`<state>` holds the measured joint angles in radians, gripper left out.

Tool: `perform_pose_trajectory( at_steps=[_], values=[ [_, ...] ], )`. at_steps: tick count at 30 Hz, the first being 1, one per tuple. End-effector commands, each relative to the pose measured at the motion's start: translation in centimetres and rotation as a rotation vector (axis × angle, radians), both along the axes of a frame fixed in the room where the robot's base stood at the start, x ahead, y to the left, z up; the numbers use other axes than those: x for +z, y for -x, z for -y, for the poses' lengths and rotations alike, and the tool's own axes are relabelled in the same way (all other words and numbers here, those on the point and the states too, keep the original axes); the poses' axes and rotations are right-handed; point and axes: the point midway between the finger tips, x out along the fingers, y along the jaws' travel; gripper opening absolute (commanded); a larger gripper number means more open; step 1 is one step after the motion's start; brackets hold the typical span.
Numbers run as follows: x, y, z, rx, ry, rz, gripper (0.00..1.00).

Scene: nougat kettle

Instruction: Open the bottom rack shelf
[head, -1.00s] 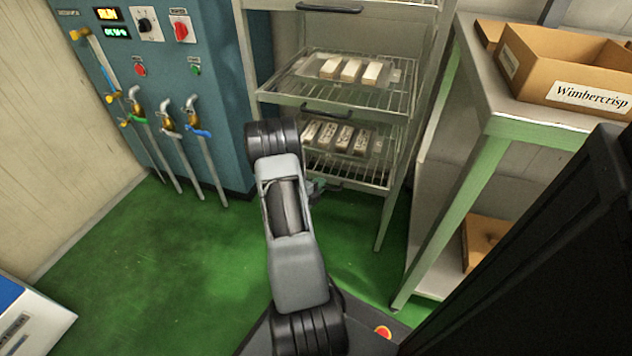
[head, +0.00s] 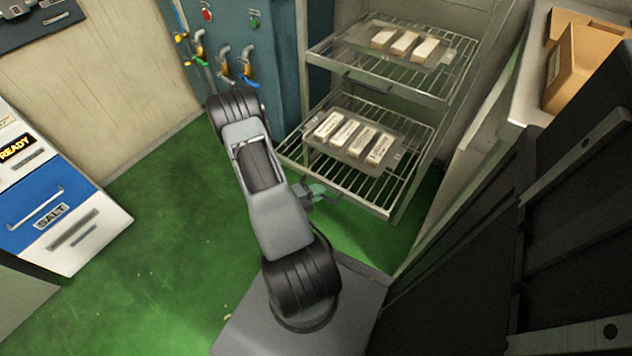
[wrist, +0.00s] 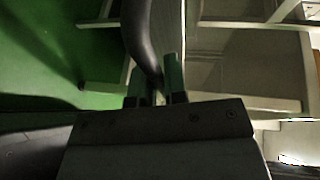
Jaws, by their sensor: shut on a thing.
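The bottom rack shelf (head: 400,185) is a wire shelf standing pulled out from the rack, with a tray (head: 343,153) of several pale bars on it. My gripper (head: 314,192) is at the shelf's front edge in the head view, its green fingers partly hidden by my arm. In the wrist view my gripper (wrist: 157,85) is shut on the dark curved handle (wrist: 143,40) of the bottom shelf.
The upper wire shelf (head: 440,82) holds a tray with three bars. A blue panel with hoses and taps (head: 232,25) stands left of the rack. A work table with a carton (head: 572,75) is at right. Green floor (head: 160,240) is clear at left.

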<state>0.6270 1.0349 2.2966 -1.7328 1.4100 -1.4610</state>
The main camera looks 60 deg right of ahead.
Motion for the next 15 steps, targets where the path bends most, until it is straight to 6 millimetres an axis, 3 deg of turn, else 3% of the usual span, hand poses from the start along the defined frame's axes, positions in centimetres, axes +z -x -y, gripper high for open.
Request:
perform_pose_trajectory(
  at_steps=[15],
  values=[
    [-0.02,0.55,-0.69,-0.022,-0.002,-0.003,0.0]
  ],
)
